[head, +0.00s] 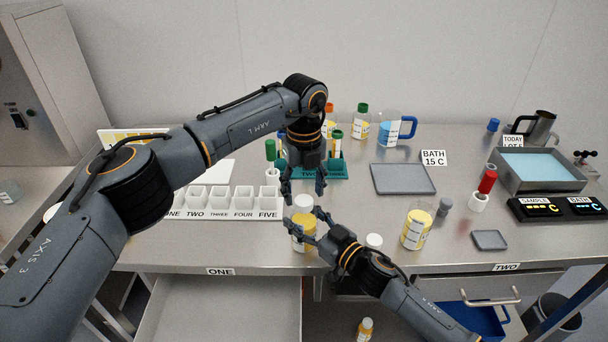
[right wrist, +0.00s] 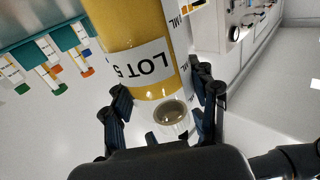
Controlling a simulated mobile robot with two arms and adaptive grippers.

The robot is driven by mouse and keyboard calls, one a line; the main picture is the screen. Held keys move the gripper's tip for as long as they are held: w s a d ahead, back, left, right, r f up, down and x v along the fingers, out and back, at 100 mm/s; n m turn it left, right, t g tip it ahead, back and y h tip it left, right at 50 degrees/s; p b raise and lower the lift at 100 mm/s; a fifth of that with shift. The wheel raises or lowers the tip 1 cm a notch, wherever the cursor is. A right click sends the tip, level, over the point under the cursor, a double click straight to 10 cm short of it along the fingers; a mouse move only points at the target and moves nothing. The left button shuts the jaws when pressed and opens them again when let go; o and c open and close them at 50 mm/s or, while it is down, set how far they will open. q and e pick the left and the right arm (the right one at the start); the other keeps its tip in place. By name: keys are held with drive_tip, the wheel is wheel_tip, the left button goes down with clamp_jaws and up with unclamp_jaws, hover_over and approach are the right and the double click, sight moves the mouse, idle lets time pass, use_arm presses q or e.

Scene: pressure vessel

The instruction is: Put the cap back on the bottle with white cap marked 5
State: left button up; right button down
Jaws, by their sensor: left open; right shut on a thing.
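A bottle of yellow liquid (head: 303,236) stands upright near the table's front edge. My right gripper (head: 316,226) is shut around its side. In the right wrist view its label reads LOT 5 (right wrist: 140,68), upside down, and a round neck (right wrist: 170,112) shows that looks open. In the head view a white, cap-like shape (head: 303,202) lies at the bottle's top; whether it sits on the neck or behind it I cannot tell. My left gripper (head: 304,187) is open, pointing down just above that white shape. Another white cap (head: 374,240) shows beside my right arm, partly hidden.
A second yellow bottle (head: 416,230) stands to the right, beside a small grey stopper (head: 445,206). A white numbered rack (head: 225,201) is at left and a teal tube rack (head: 338,168) behind. A grey mat (head: 402,179) lies clear. An open drawer (head: 225,310) juts below.

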use_arm(q)
drive_tip(key=shift+f, duration=1.3)
clamp_jaws()
drive_tip(key=m, duration=1.3)
drive_tip(key=shift+m, duration=0.3)
drive_tip(key=m, duration=0.5)
drive_tip(key=shift+o, duration=0.2)
unclamp_jaws()
